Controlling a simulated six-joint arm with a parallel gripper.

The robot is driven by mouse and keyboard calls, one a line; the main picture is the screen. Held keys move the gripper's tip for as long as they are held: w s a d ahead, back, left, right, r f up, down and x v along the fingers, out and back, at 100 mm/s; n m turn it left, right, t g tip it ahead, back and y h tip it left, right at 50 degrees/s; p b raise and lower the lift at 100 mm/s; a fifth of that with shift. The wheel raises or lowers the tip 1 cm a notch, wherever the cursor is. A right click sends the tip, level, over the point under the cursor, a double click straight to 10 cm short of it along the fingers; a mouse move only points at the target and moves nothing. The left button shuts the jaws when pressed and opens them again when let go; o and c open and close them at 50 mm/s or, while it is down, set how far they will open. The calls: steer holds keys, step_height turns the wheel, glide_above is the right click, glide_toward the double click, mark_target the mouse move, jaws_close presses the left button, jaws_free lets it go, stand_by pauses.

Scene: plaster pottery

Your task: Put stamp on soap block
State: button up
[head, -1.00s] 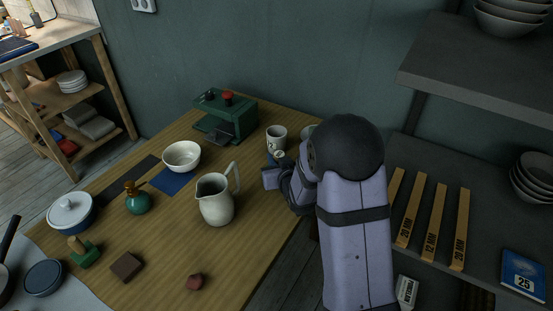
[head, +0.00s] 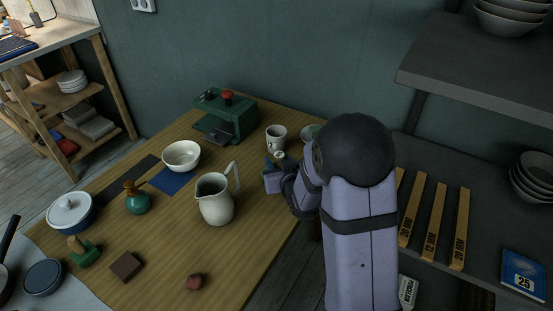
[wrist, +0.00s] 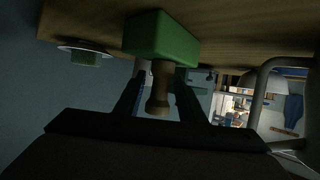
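In the wrist view, which is upside down, a stamp (wrist: 163,38) with a green block and a turned wooden handle stands before my gripper (wrist: 162,80). The handle lies between my two fingers, with what look like narrow gaps beside it; contact is hard to judge. In the head view my gripper (head: 270,178) is low over the table, right of the pitcher, and mostly hidden by my arm. A small pale round top by it may be that stamp's handle. A green block (wrist: 85,59), likely the soap block, lies on a white dish (wrist: 110,54) in the wrist view.
A white pitcher (head: 215,205) stands close left of my gripper, and a white mug (head: 276,138) just behind it. A green machine (head: 226,115) is at the back. Another green block with a wooden handle (head: 82,252) sits front left. The front middle of the table is fairly open.

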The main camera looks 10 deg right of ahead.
steer(key=shift+v, duration=2.55)
steer(key=shift+s+a+f+g, duration=0.1)
steer(key=shift+s+f+g, duration=0.05)
steer(key=shift+s+g, duration=0.5)
steer(key=s+a+g, duration=0.1)
steer(key=s+g, duration=0.1)
steer(key=s, duration=0.2)
steer(key=s+a+f+n+g+p, duration=0.1)
steer(key=s+a+g, duration=0.1)
steer(key=s, duration=0.2)
steer(key=s+a+g+p, duration=0.1)
steer(key=s+g, duration=0.2)
steer(key=s, duration=0.2)
steer(key=shift+a+f+n+y, duration=0.3)
steer(key=shift+a+f+n, duration=0.05)
steer(key=shift+f+n, duration=0.05)
steer(key=s+d+f+m+g+b, duration=0.1)
steer(key=s+f+g, duration=0.15)
steer(key=s, duration=0.35)
steer(key=s+d+f+m+g+b, duration=0.1)
steer(key=s+f+g+b, duration=0.15)
steer(key=s, duration=0.35)
step_height(320, 180, up, 18)
steer(key=p, duration=1.9)
steer(key=shift+s+d+r, duration=0.2)
steer(key=shift+s+r, duration=0.05)
steer(key=shift+s, duration=0.2)
steer(key=shift+g, duration=0.25)
